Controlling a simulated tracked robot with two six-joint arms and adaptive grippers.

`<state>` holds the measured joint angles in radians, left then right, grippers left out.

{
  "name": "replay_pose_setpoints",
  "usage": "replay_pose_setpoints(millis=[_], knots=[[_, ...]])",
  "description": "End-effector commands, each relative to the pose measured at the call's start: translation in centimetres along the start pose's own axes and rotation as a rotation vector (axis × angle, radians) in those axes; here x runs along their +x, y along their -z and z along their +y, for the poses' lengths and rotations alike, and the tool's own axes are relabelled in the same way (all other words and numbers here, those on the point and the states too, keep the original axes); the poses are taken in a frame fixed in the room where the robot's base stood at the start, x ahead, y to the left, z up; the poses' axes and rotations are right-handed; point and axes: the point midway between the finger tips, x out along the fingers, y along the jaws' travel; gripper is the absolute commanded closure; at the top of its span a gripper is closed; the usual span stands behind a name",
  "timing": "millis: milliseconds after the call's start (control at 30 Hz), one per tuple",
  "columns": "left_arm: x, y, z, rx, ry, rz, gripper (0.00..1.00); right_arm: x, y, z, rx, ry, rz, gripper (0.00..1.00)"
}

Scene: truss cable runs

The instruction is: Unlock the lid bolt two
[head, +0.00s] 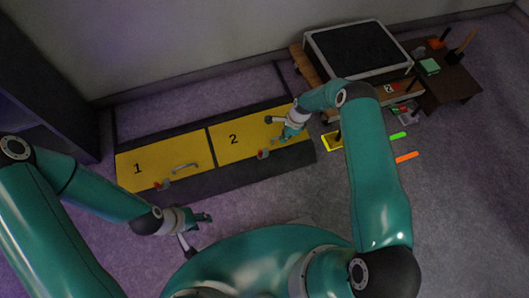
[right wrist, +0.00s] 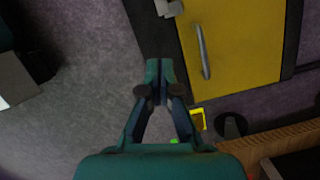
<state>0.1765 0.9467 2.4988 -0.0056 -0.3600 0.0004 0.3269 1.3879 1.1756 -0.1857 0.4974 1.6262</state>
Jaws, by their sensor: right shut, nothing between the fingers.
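Yellow lid two (head: 230,141), marked 2, lies closed on the low dark floor box. Its bolt, a small red and grey piece (head: 263,154), sits at the near edge. In the right wrist view, lid two (right wrist: 240,30) shows with a grey bar handle (right wrist: 203,52), and a pale bolt part (right wrist: 168,8) is at the top edge. My right gripper (head: 281,140) looks to be above lid two, apart from the bolt; its fingertips (right wrist: 158,96) are together and empty. My left gripper (head: 205,217) hangs over the carpet before lid one; its finger gap is too small to judge.
Lid one (head: 140,165) with its handle (head: 185,167) and bolt (head: 162,185) is to the left. A black-topped white-rimmed unit (head: 355,50) and a dark table (head: 450,80) stand at the back right. A yellow piece (head: 326,141), a green strip (head: 398,136) and an orange strip (head: 407,157) lie on the floor.

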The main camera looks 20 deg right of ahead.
Motion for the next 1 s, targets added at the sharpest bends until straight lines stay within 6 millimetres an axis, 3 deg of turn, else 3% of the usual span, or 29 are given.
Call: replay_pose_setpoints(millis=[367,867,1000], knots=[[0.3,0.0,-0.1,0.000,0.000,0.000,0.60,0.9,0.0,0.0,-0.003,0.000,-0.001,1.00],[3.9,0.0,-1.4,0.000,0.000,0.000,0.60,10.3,-0.1,0.1,-0.004,-0.001,-0.001,1.00],[4.0,0.0,-1.4,0.000,0.000,0.000,0.60,10.6,-2.2,0.0,-0.009,0.001,-0.001,1.00]])
